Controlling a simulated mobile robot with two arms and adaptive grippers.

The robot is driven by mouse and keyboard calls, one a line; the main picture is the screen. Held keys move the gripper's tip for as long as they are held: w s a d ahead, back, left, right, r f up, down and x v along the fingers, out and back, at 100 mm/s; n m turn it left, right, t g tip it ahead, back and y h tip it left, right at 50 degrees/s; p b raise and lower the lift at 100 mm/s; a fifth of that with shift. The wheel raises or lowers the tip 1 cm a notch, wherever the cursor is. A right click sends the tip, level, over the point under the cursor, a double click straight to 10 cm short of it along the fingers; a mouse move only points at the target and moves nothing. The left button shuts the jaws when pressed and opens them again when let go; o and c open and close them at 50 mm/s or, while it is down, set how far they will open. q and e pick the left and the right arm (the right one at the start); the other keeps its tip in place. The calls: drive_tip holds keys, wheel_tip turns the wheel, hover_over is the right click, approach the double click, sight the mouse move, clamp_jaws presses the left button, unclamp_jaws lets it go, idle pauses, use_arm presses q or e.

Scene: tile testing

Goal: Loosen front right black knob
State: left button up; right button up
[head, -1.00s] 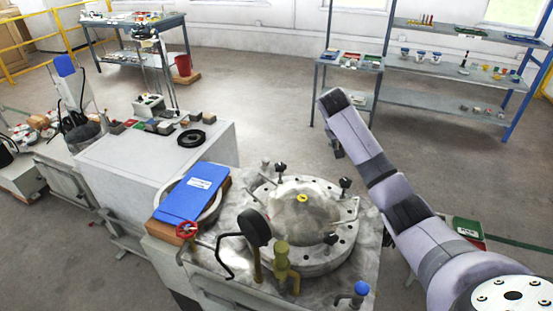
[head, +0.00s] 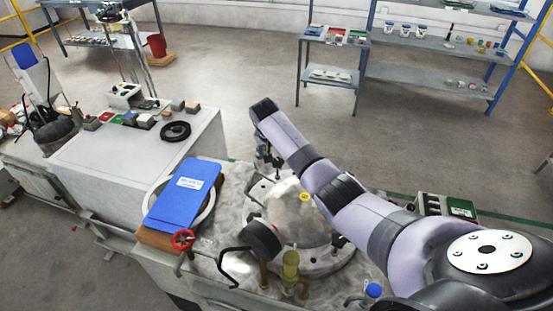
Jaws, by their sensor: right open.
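The round metal test fixture (head: 322,262) stands on the grey bench, with a pale domed tile (head: 290,215) clamped in it and a yellow mark (head: 304,197) on top. A black knob (head: 338,241) at the fixture's front right shows partly from under my right arm. My right arm reaches across the fixture from the right and covers its right side, including the far right knob. My right gripper (head: 266,160) hangs from the arm's end near the far left rim. It is small and dark here; it is open, and no held object shows. My left gripper is out of view.
A black gauge (head: 263,238) and a yellow-green valve (head: 290,268) rise at the fixture's front. A blue clipboard (head: 184,194) and red handwheel (head: 183,239) are at left. A blue cap (head: 374,290) is front right. Shelves stand far behind, with open floor between.

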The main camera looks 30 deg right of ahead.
sight(277, 161)
drive_tip(key=x, duration=0.4)
drive_tip(key=shift+d+f, duration=0.1)
drive_tip(key=shift+d, duration=0.05)
drive_tip(key=shift+b+x, duration=0.8)
drive_tip(key=shift+x, duration=0.65)
drive_tip(key=shift+c, duration=1.1)
drive_tip(key=c, duration=0.4)
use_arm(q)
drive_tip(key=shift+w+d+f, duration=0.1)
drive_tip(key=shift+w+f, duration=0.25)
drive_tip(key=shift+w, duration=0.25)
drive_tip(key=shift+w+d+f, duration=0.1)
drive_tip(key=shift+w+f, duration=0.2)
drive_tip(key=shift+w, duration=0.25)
use_arm(e)
drive_tip(key=c, duration=0.6)
